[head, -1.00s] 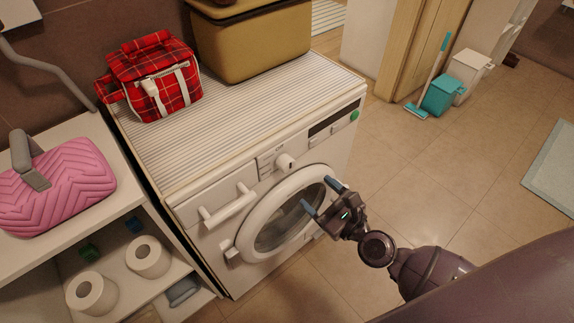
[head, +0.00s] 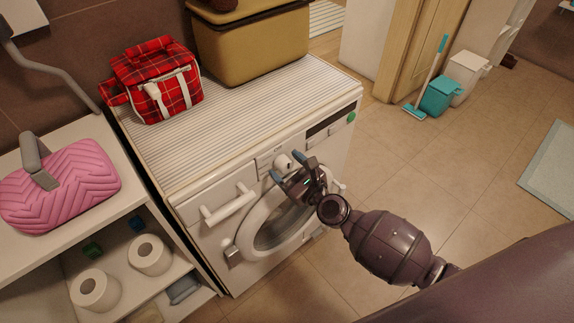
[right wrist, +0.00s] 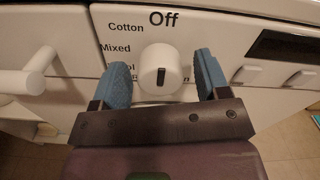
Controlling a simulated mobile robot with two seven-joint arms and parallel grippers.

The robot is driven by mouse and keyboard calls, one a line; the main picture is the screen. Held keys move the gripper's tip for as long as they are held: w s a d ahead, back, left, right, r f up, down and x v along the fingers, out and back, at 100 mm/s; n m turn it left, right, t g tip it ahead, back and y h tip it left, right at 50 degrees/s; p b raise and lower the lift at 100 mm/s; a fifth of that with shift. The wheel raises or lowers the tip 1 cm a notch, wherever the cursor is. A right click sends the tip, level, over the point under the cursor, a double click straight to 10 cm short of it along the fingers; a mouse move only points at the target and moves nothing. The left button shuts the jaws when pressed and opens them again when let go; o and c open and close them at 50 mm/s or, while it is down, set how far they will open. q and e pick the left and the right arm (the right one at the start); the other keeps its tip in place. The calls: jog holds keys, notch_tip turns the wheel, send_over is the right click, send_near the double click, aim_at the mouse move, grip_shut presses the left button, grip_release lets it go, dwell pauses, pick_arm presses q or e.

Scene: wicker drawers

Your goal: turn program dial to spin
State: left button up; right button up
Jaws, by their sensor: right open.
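The program dial (right wrist: 161,69) is a white round knob on the front panel of the white washing machine (head: 190,214). In the right wrist view it has a dark pointer mark on its face, with "Off" above it and "Cotton" and "Mixed" at its upper left. No "Spin" label shows. The dial also appears in the head view (head: 283,161). My right gripper (right wrist: 162,80) is open, its blue fingertips on either side of the dial with gaps visible. In the head view the right gripper (head: 286,167) is at the panel. My left gripper is not in view.
A drawer handle (head: 228,203) sticks out left of the dial, and small buttons (right wrist: 270,75) lie right of it. The round door (head: 262,238) is below. A red plaid bag (head: 165,85) and tan basket (head: 255,45) stand on top.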

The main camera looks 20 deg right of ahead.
jog(key=shift+w, duration=0.15)
jog(key=c, duration=0.9)
jog(key=shift+c, duration=0.2)
